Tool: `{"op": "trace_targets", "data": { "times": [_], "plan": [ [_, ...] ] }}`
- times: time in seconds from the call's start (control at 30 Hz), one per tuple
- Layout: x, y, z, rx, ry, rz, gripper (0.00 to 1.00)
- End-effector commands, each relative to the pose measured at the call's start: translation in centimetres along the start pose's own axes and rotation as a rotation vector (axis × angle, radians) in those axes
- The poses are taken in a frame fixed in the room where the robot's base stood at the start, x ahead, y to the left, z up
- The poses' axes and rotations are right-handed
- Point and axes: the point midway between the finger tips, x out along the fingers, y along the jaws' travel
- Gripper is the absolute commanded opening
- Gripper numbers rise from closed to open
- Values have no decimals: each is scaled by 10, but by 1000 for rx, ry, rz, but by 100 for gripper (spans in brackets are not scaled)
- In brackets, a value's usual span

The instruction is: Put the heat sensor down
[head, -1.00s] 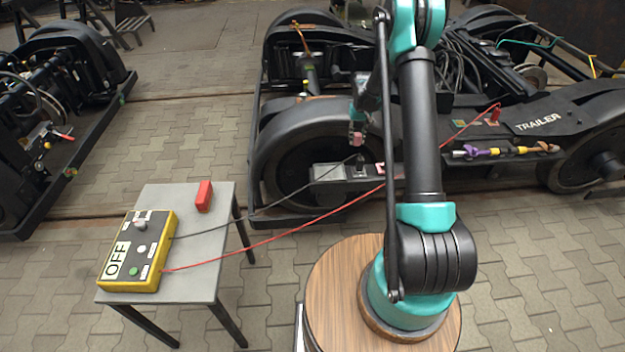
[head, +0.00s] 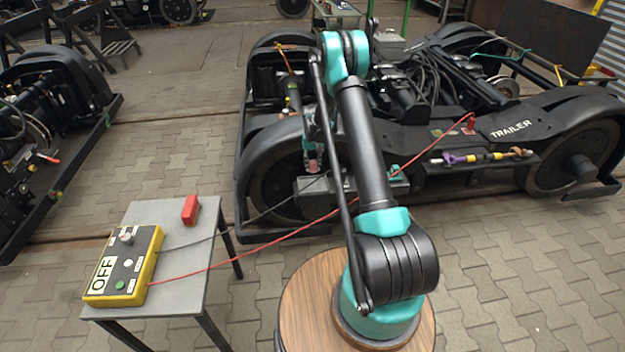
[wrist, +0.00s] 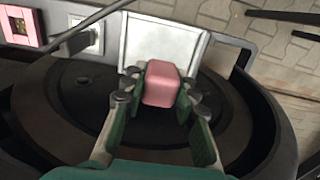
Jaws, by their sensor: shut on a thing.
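My gripper (wrist: 158,100) is shut on a small pinkish-red block, which I take to be the heat sensor (wrist: 160,84). In the wrist view the block sits between the green-backed fingers, in front of a pale grey plate (wrist: 165,45) and a dark wheel (wrist: 75,105). I cannot tell whether the block touches anything below. In the head view my gripper (head: 313,160) and the block (head: 314,168) show small, beside the near side of the trailer bogie (head: 455,140), partly behind my arm.
A grey table (head: 180,270) at left holds a yellow control box (head: 125,265) marked OFF and a red block (head: 190,210). Black and red cables (head: 240,240) run from the box to the bogie. Another bogie (head: 50,150) stands far left. Paving between them is clear.

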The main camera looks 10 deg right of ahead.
Motion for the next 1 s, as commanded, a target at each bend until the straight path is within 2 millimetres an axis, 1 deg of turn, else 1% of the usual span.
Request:
{"op": "trace_targets", "data": {
  "times": [0.03,0.13,0.2,0.37,0.43,0.63,1.0],
  "plan": [
    [12,0,0,0,0,0,0],
    [28,0,0,0,0,0,0],
    [35,0,0,0,0,0,0],
    [43,0,0,0,0,0,0],
    [50,0,0,0,0,0,0],
    [76,0,0,0,0,0,0],
    [80,0,0,0,0,0,0]
  ]
}}
